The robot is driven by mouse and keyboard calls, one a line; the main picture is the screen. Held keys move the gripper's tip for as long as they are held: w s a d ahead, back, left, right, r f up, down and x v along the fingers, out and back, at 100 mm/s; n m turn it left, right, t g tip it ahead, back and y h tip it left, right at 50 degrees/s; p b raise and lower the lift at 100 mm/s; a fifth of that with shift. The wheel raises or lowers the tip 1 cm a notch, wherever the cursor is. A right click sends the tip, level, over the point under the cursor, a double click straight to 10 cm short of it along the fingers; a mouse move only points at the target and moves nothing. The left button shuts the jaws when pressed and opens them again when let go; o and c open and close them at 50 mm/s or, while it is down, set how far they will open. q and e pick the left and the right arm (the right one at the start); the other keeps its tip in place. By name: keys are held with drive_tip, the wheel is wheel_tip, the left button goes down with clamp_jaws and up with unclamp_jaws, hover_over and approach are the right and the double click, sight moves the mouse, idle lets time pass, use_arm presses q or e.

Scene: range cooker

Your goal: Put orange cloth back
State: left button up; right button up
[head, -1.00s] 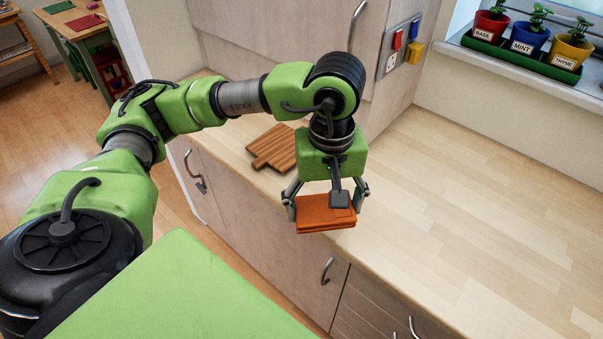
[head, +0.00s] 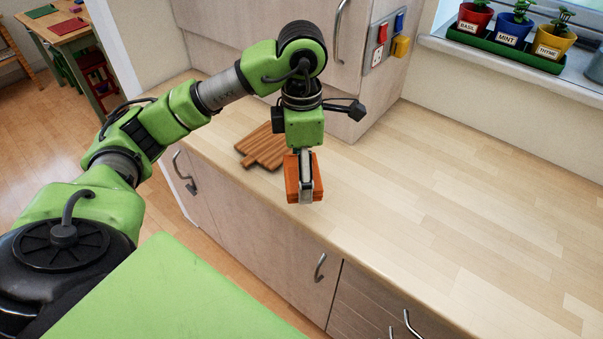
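The orange cloth (head: 318,182) is a folded, thick pad. My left gripper (head: 305,190) has its fingers at the cloth, with one grey finger in front of its near face. The gripper is shut on the cloth and holds it upright near the front edge of the wooden worktop (head: 430,190). I cannot tell whether the cloth's lower edge touches the worktop. The far finger is hidden behind the cloth and gripper. My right gripper is not in view.
A brown wooden board (head: 263,147) lies on the worktop just left of the cloth. A wall panel with coloured pieces (head: 383,42) is behind. Potted herbs (head: 515,30) stand on the windowsill. The worktop to the right is clear.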

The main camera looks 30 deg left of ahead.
use_arm(q)
drive_tip(key=w+a, duration=0.1)
drive_tip(key=w+f+p, duration=0.1)
drive_tip(key=w+a, duration=0.1)
drive_tip(key=shift+w+a+f+p, duration=0.3)
drive_tip(key=shift+w+f, duration=0.05)
drive_tip(key=w+a+f, duration=0.1)
drive_tip(key=w+f+p, duration=0.1)
drive_tip(key=f, duration=0.1)
drive_tip(key=w+a+f, duration=0.1)
drive_tip(key=f, duration=0.1)
drive_tip(key=shift+w+a+f+p, duration=0.15)
drive_tip(key=shift+w+a+p, duration=0.15)
drive_tip(key=shift+w, duration=0.1)
drive_tip(key=shift+w+a+f, duration=0.2)
drive_tip(key=shift+w+f, duration=0.1)
drive_tip(key=shift+f, duration=0.25)
wheel_tip(320, 180, down, 2)
drive_tip(key=shift+f+p, duration=0.1)
drive_tip(key=shift+p, duration=1)
drive_tip(key=shift+f, duration=0.65)
drive_tip(key=o, duration=1.2)
